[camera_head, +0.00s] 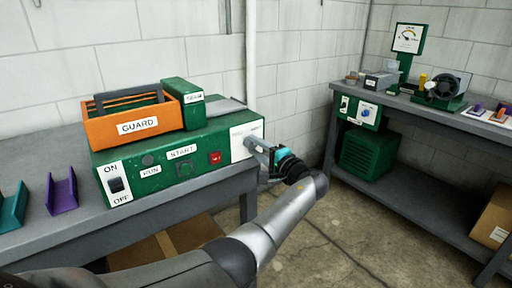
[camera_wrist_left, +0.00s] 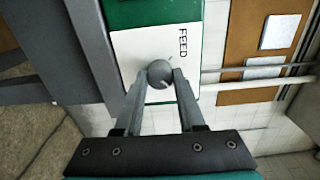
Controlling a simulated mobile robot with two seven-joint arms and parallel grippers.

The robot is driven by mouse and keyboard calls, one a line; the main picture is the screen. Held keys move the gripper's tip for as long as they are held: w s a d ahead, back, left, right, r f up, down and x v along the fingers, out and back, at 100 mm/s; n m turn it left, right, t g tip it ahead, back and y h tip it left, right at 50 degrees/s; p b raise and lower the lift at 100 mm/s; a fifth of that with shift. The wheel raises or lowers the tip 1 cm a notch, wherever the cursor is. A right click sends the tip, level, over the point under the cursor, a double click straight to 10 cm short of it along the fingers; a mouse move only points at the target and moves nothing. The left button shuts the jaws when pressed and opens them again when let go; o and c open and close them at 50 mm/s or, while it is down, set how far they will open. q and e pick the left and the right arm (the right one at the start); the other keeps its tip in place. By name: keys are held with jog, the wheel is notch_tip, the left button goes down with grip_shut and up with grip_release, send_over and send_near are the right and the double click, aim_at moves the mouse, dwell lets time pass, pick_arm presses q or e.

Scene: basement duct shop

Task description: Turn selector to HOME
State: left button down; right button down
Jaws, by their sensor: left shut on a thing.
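The selector is a round grey knob (camera_wrist_left: 160,73) on a white plate (camera_wrist_left: 128,48) at the right end of the green machine (camera_head: 152,178). The word FEED is printed on the plate beside the knob; I cannot read HOME in either view. My left gripper (camera_head: 258,148) comes in from the right of the machine, and in the left wrist view its two fingers (camera_wrist_left: 160,84) are shut on the knob from both sides. The fingers partly cover the knob, and its pointer direction is hard to tell. My right gripper is out of view.
An orange GUARD bin (camera_head: 150,126) and a green box (camera_head: 184,104) sit on top of the machine. An ON/OFF switch (camera_head: 116,184) and START and red buttons (camera_head: 215,157) are on its front. A second bench (camera_head: 420,112) stands at right, with bare floor between.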

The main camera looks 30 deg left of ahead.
pick_arm(q)
jog(key=c, duration=0.5)
grip_release()
jog(key=shift+d, duration=0.1)
jog(key=shift+s+d, duration=0.15)
jog(key=shift+d, duration=0.15)
jog(key=p+v, duration=0.2)
jog(key=v, duration=1.2)
jog(key=shift+d, duration=0.2)
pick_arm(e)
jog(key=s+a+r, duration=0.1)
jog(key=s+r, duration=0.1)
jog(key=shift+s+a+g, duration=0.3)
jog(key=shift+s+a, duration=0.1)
pick_arm(q)
jog(key=shift+s+f, duration=0.15)
jog(key=shift+f, duration=0.05)
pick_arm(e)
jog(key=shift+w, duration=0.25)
